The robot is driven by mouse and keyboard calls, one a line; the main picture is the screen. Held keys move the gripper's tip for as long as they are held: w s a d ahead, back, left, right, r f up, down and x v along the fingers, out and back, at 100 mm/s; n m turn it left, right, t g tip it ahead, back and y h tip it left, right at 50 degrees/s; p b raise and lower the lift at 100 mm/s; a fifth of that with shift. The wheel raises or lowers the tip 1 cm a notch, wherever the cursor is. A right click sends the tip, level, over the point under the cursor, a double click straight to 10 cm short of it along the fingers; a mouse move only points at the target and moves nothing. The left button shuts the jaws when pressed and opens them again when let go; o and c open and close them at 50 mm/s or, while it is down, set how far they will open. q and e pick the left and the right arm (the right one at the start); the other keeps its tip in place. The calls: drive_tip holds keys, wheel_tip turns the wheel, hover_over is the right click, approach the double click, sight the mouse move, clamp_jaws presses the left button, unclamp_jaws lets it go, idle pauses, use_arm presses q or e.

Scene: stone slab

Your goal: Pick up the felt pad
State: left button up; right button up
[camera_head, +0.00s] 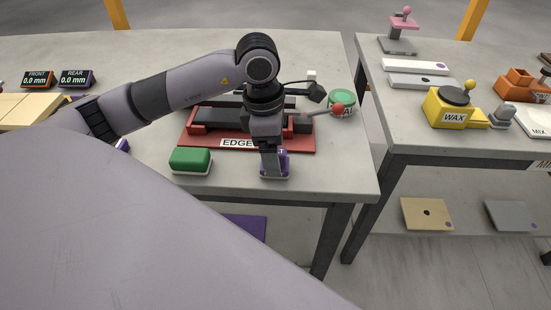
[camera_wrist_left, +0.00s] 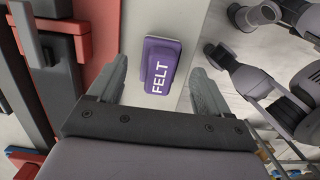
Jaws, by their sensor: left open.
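The felt pad is a purple block on a pale base, lettered FELT, lying on the stone slab table. In the left wrist view the felt pad (camera_wrist_left: 163,58) lies between the lines of my two fingers, with a gap on either side. In the head view the felt pad (camera_head: 284,163) is partly hidden behind my left gripper (camera_head: 270,168). My left gripper is open and points down over the pad; it also shows in the left wrist view (camera_wrist_left: 160,82). I cannot tell how far the fingertips reach down beside the pad. My right gripper is out of view.
A red and black EDGE fixture (camera_head: 305,142) stands directly behind the pad. The table's front edge is close. A second table (camera_head: 440,148) with a yellow WAX unit (camera_head: 450,107) stands right.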

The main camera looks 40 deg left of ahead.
use_arm(q)
drive_tip(key=shift+w+d+f, duration=0.1)
drive_tip(key=shift+d+f, duration=0.1)
drive_tip(key=shift+f, duration=1.2)
drive_tip(key=c, duration=1.2)
drive_tip(key=shift+r, duration=0.2)
wheel_tip(320, 180, up, 20)
drive_tip(key=shift+f+p, duration=0.15)
drive_tip(key=shift+p, duration=0.3)
drive_tip(key=o, duration=0.6)
drive_tip(key=shift+c, duration=0.2)
drive_tip(key=c, duration=0.4)
